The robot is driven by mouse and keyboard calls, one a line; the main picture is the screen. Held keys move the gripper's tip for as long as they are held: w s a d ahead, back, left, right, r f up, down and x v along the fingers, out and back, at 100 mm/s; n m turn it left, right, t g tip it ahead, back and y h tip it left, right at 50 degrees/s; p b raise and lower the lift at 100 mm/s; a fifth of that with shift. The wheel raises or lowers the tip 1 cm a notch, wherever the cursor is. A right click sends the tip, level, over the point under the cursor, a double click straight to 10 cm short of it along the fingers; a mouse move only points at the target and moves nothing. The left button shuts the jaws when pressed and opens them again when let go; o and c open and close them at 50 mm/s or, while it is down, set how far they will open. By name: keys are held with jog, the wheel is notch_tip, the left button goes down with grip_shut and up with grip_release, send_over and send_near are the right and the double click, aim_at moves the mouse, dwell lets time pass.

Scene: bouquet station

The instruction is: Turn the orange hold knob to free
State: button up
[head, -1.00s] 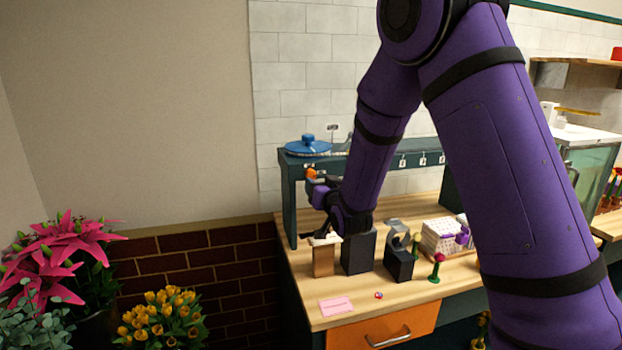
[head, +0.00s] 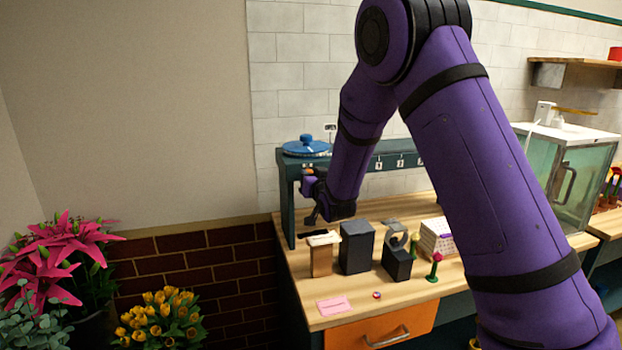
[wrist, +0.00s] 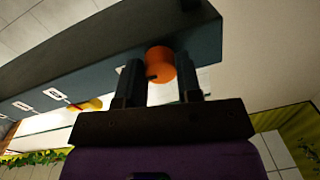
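The orange hold knob (wrist: 160,63) sits on the dark beam of the teal rack, with a small dark mark at its lower left in the wrist view. In the head view, only a little of the knob (head: 308,171) shows above my gripper (head: 309,182). In the wrist view, my gripper (wrist: 160,75) has its two fingers apart, one on each side of the knob. Narrow gaps seem to show beside the knob; I cannot tell whether either finger touches it. Any label by the knob is hidden or unreadable.
A blue round lid-like thing (head: 306,147) sits on top of the rack (head: 288,200). Below my gripper, a wooden block (head: 320,258), a dark grey block (head: 356,248) and a black holder (head: 397,262) stand on the wooden bench (head: 300,291). A pink card (head: 333,306) lies at the front.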

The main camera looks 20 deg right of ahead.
jog(key=shift+c, duration=0.5)
jog(key=shift+n, duration=0.3)
jog(key=shift+a+n+g+h, duration=0.1)
jog(key=shift+n+g+h, duration=0.15)
jog(key=shift+n, duration=3.9)
jog(key=shift+n+g+h, duration=0.15)
jog(key=shift+n+h, duration=0.2)
jog(key=shift+n, duration=3.8)
jog(key=o, duration=0.9)
jog(key=shift+o, duration=0.2)
